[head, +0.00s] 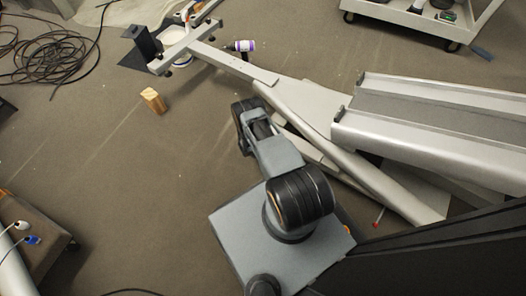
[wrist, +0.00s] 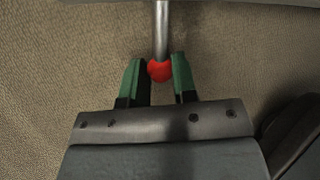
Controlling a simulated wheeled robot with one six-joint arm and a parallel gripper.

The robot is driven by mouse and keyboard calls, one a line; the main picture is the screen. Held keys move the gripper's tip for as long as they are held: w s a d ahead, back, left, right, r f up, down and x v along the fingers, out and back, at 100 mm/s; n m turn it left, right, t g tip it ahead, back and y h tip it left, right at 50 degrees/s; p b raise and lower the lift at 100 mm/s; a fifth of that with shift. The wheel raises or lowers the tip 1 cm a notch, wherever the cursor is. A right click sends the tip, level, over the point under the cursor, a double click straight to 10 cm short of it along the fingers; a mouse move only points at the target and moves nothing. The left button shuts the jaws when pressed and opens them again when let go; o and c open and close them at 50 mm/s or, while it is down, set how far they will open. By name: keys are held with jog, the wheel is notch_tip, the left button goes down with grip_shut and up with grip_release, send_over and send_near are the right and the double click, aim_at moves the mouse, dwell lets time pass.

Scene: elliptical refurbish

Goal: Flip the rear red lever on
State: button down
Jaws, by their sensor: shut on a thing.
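The red lever's round red knob (wrist: 160,71) sits between the two green fingers of my gripper (wrist: 159,63) in the wrist view. Its metal shaft (wrist: 162,32) runs straight up from the knob toward a grey edge at the top. My gripper is shut on the knob. In the head view my arm reaches beside the silver elliptical frame (head: 350,168), and the fingers and the held knob are hidden. A small red-tipped rod (head: 377,222) shows under the right side of the frame there, apart from my visible arm.
A wooden block (head: 153,101) stands on the carpet at left. Black cable coils (head: 45,48) lie at upper left. A white cart (head: 440,28) stands at upper right. Carpet at left is mostly clear.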

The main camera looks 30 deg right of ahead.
jog(key=c, duration=0.9)
grip_release()
jog(key=p+v, duration=0.6)
jog(key=v, duration=0.8)
jog(key=shift+f, duration=0.1)
